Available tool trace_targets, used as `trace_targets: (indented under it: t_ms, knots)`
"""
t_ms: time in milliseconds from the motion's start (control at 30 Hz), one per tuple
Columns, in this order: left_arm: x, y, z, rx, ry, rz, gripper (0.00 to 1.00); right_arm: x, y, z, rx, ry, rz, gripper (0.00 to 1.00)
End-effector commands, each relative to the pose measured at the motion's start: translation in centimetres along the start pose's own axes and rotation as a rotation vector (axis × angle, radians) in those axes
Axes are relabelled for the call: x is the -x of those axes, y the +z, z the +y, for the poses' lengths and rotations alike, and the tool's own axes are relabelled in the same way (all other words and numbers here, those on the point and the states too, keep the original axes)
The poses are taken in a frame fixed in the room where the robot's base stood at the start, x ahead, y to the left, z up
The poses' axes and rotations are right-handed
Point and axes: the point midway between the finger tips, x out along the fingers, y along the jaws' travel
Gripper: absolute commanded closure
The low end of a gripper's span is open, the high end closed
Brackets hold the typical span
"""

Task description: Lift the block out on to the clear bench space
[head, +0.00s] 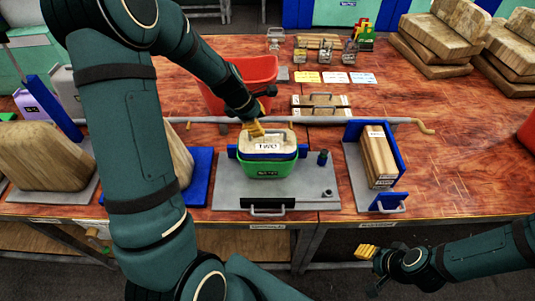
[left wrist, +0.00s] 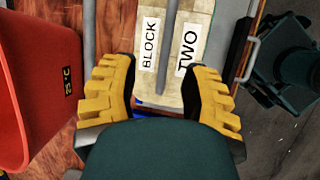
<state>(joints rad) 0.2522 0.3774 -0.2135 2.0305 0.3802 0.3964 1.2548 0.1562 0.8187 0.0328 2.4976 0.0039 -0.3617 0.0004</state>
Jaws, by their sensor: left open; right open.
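A pale wooden block (head: 268,138) with a white label sits in a green tub (head: 268,170) on a grey base plate (head: 230,190). In the left wrist view the block (left wrist: 172,92) shows labels reading BLOCK and TWO. My left gripper (head: 255,129) is over the block's top, at its back left in the head view. Its yellow fingers (left wrist: 160,100) are apart, with the block between or beyond them; I cannot tell whether they touch it. My right gripper (head: 367,252) is empty, in front of the bench, low at the right. The block's lower part is hidden in the tub.
A red tub (head: 240,85) stands behind the block. A grey rod (head: 350,121) with a crank crosses the bench behind the plate. A blue-framed press (head: 378,160) stands to the right. Wooden blocks (head: 440,35) are stacked at the back right. Bare bench (head: 455,155) lies at the right.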

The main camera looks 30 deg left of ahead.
Motion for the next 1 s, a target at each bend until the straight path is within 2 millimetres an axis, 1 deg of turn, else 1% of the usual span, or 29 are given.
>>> trace_targets:
  t_ms: [200,300,433,667,700,800,1000]
  knots:
    - [-3.1,-0.3,-0.7,0.003,-0.004,0.0,0.54,-0.5,0.1,0.2,0.0,0.001,0.0,0.53]
    - [-4.2,-0.3,-0.6,0.002,-0.002,0.001,0.54,-0.7,0.1,0.2,0.0,0.001,0.0,0.53]
    - [-4.9,-0.2,-0.6,0.001,-0.001,0.0,0.54,-0.7,0.1,0.2,0.0,0.001,0.0,0.53]
    - [-4.9,-0.2,-0.6,0.0,0.0,0.0,0.55,-0.7,0.1,0.2,0.0,0.002,0.0,0.53]
    - [-4.9,-0.2,-0.6,0.0,0.0,0.0,0.69,-0.7,0.1,0.2,0.0,0.001,0.0,0.53]
    - [-4.9,-0.2,-0.6,0.0,0.0,0.0,1.0,-0.7,0.1,0.2,0.0,0.001,0.0,0.53]
    - [-4.8,-0.1,-0.5,0.0,0.002,-0.001,1.0,-0.7,0.1,0.2,0.0,0.001,0.0,0.53]
